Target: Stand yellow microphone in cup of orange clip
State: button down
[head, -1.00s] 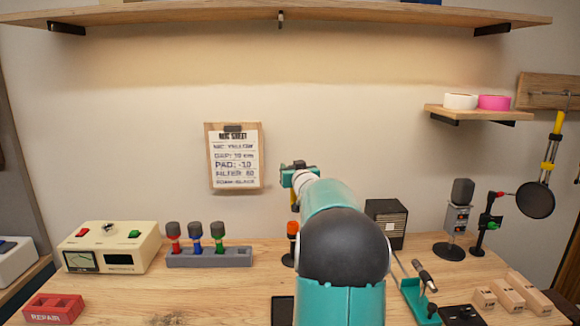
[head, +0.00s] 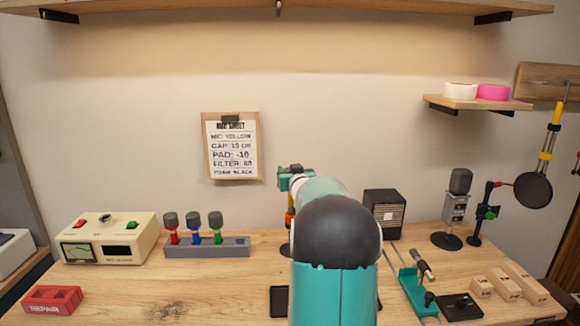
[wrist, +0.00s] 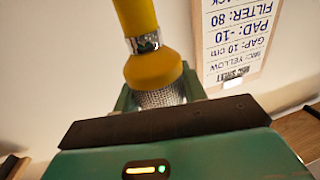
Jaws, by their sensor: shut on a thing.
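The yellow microphone (wrist: 143,30) shows large in the wrist view, which is upside down. It has a silver ring and a mesh head. My gripper (wrist: 160,110) is shut on it at the mesh head, and its body runs down from the jaws. In the head view my gripper (head: 291,178) is at the back of the bench, with a small bit of yellow below it. The orange clip (head: 290,218) stands directly under it, partly hidden by my arm. I cannot tell whether the microphone's lower end is inside the cup.
A grey rack (head: 207,247) with red, blue and green microphones stands left of the clip. A dark speaker box (head: 384,213) is close on the right. A clipboard sheet (head: 232,147) hangs on the wall behind.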

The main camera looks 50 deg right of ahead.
jog(key=shift+f, duration=1.35)
jog(key=shift+w+d+f, duration=0.15)
jog(key=shift+f, duration=0.35)
jog(key=shift+r, duration=0.1)
jog(key=c, duration=0.7)
grip_release()
jog(key=v, duration=1.4)
